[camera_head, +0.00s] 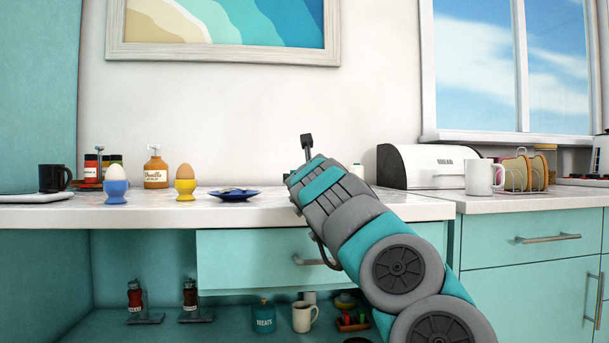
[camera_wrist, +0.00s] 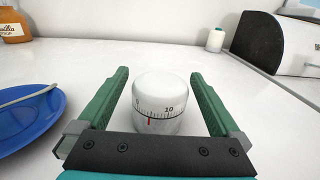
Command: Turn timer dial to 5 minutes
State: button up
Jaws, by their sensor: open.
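The white round timer (camera_wrist: 160,92) stands upright on the white counter in the wrist view. My gripper (camera_wrist: 159,73) is open, with one green finger on each side of the timer. Gaps show between the fingers and the timer, so they look apart from it. In the head view my arm hides the timer, and the fingers cannot be made out there.
A blue plate (camera_wrist: 30,118) with a utensil lies close left of my gripper. A small white jar (camera_wrist: 215,40) and the bread box (camera_head: 432,167) stand behind to the right. Egg cups (camera_head: 185,190) and a syrup bottle (camera_head: 156,172) stand farther left.

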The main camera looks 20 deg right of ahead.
jog(key=shift+p+x, duration=0.45)
jog(key=shift+x, duration=0.9)
jog(key=shift+c, duration=0.2)
jog(key=c, duration=1.2)
jog(key=shift+f+h, duration=0.15)
jog(key=shift+h, duration=0.15)
jog(key=shift+c, duration=0.2)
jog(key=shift+m+b, duration=0.3)
jog(key=shift+b, duration=0.05)
jog(key=shift+h, duration=0.3)
